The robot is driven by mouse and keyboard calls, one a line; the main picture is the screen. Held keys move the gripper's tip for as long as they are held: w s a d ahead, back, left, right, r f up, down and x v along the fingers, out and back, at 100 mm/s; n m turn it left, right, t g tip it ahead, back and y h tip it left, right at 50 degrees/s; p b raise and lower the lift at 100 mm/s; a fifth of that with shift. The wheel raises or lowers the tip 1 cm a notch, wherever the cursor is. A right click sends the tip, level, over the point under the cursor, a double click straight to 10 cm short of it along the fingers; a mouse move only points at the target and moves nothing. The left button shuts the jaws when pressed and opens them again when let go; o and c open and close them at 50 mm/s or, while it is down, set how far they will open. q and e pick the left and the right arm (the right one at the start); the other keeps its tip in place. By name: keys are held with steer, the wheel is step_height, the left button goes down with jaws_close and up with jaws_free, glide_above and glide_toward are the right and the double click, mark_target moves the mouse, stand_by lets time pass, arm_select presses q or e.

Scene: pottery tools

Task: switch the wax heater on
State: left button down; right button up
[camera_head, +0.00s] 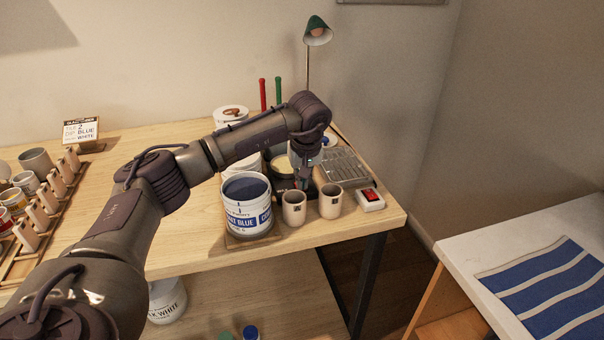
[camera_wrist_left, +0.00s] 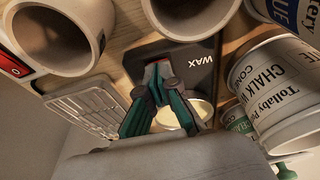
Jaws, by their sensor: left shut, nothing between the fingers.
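The wax heater is a dark unit with a pale round pool of wax (camera_head: 282,165), partly hidden behind my left arm in the head view. In the left wrist view its black front plate (camera_wrist_left: 190,62) bears the word WAX. My left gripper (camera_head: 304,184) is shut and empty, pointing down at the front of the heater. In the left wrist view the closed fingertips (camera_wrist_left: 157,72) are over the black plate, by a small red part (camera_wrist_left: 153,68) that looks like a switch. The fingers partly hide it; I cannot tell its position or whether they touch. My right gripper is not in view.
Two beige cups (camera_head: 294,208) (camera_head: 330,201) stand close in front of the heater. A blue paint bucket (camera_head: 247,215) is to the left. A white box with a red switch (camera_head: 370,200) and a metal rack (camera_head: 346,167) are to the right. A green lamp (camera_head: 317,31) stands behind.

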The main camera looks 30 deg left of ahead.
arm_select(q)
steer(key=shift+s+d+f, duration=0.1)
steer(key=shift+f, duration=0.35)
steer(key=shift+r, duration=0.1)
steer(key=shift+w+a+r, duration=0.35)
steer(key=shift+w+a, duration=0.15)
steer(key=shift+a, duration=0.05)
steer(key=shift+r, duration=0.1)
